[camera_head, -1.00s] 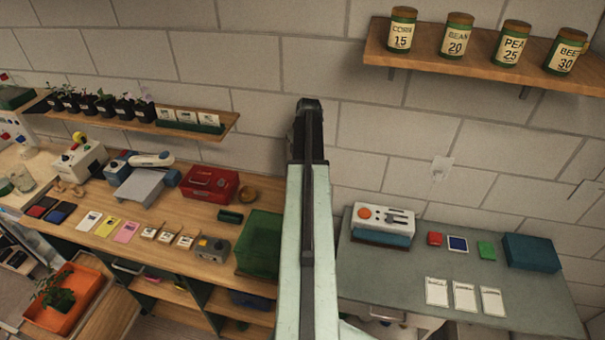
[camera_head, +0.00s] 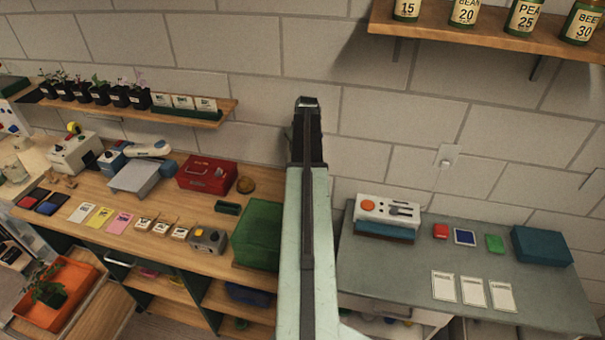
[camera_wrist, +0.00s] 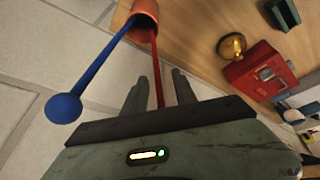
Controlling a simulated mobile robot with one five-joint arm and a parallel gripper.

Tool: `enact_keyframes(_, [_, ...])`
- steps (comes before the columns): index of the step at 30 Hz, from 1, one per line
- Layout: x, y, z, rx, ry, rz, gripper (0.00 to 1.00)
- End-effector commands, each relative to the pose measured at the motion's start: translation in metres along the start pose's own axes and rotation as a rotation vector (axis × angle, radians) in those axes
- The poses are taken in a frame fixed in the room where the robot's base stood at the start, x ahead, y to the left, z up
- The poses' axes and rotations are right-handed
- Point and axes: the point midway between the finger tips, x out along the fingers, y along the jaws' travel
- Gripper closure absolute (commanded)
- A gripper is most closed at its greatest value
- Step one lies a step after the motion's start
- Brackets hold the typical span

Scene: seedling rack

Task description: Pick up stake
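In the wrist view, a blue stake (camera_wrist: 93,80) with a round ball end leans out of a terracotta pot (camera_wrist: 147,14). A red stake (camera_wrist: 155,62) also comes out of that pot and runs down toward my gripper (camera_wrist: 160,76). The gripper's two fingers are apart, with the red stake showing in the gap between them; whether it touches either finger I cannot tell. The red stake's lower end in the picture is hidden behind the gripper body. In the head view my arm points at the wall and hides the pot and stakes.
A grey table (camera_head: 415,262) stands to the right with cards and a teal box (camera_head: 541,245). A shelf (camera_head: 470,35) with jars is above.

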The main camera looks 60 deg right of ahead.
Motion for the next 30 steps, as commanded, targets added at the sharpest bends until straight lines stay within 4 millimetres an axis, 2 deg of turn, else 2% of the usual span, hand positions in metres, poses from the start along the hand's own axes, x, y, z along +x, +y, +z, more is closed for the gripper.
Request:
enact_keyframes(1, [-0.001,-0.0002,-0.0004,0.0,0.0,0.0,0.67])
enact_keyframes(3, [-0.0011,-0.0003,-0.0005,0.0,0.0,0.0,0.86])
enact_keyframes(5, [-0.0011,-0.0004,-0.0005,0.0,0.0,0.0,1.0])
enact_keyframes(30, [-0.0009,-0.0023,-0.0013,-0.002,0.0,-0.002,1.0])
